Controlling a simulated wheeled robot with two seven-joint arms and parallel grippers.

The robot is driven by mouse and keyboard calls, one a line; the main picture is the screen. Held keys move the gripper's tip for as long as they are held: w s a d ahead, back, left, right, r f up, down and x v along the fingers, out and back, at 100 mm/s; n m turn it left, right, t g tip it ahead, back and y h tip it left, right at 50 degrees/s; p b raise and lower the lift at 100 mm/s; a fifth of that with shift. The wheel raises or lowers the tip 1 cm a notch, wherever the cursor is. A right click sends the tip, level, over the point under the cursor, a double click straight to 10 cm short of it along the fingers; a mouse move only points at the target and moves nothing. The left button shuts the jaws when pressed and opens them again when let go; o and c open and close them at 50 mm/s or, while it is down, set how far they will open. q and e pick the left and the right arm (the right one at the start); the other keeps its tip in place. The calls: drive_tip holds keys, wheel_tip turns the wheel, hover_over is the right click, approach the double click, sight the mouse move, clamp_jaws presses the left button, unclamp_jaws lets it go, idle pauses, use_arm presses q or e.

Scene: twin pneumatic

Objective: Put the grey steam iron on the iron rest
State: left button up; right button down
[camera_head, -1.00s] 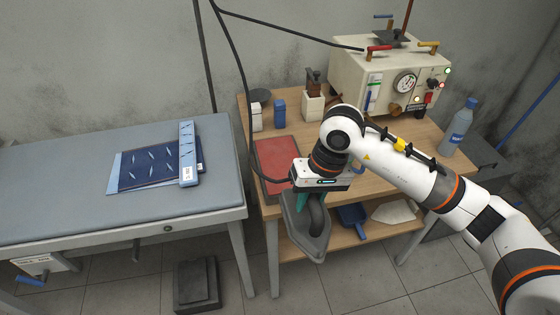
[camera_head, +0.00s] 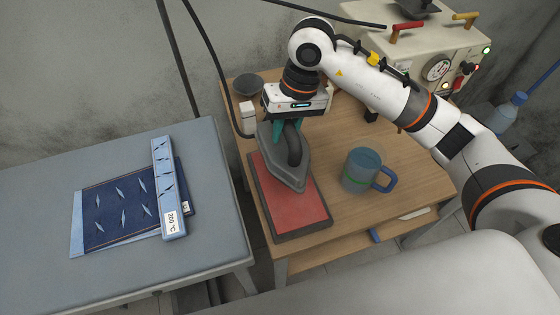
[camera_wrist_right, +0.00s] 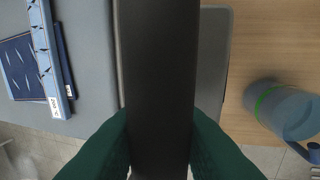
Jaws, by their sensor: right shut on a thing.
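The grey steam iron (camera_head: 287,170) has a dark, arched handle and points toward the front. My right gripper (camera_head: 291,128) is shut on its handle with green fingers, from above and behind. The iron is over the back part of the red iron rest (camera_head: 298,207), a flat pad with a dark frame on the wooden table. I cannot tell whether the sole touches the pad. My left gripper is not in view.
A blue-grey mug (camera_head: 362,170) stands right of the rest. Left is a padded ironing table (camera_head: 60,175) with denim and a blue strip (camera_head: 163,190). A dark bowl (camera_head: 249,84), white box (camera_head: 248,118) and hanging cable are behind; the steam generator (camera_head: 425,45) is back right.

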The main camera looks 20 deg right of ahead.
sight(285, 144)
drive_tip(key=shift+w, duration=0.25)
drive_tip(key=shift+f, duration=0.3)
drive_tip(key=p+x, duration=0.1)
drive_tip(key=x, duration=0.1)
drive_tip(key=d+x, duration=0.1)
drive_tip(key=x, duration=0.1)
drive_tip(key=shift+s+a+f+p, duration=0.1)
drive_tip(key=shift+f+p, duration=0.15)
drive_tip(key=shift+p, duration=0.1)
drive_tip(key=shift+f, duration=0.4)
drive_tip(key=shift+f+p, duration=0.3)
drive_tip(key=shift+f, duration=0.4)
drive_tip(key=shift+d+x, duration=0.2)
drive_tip(key=shift+x, duration=0.85)
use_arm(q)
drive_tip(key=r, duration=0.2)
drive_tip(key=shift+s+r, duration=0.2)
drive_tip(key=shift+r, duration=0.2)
use_arm(e)
drive_tip(key=shift+f, duration=0.1)
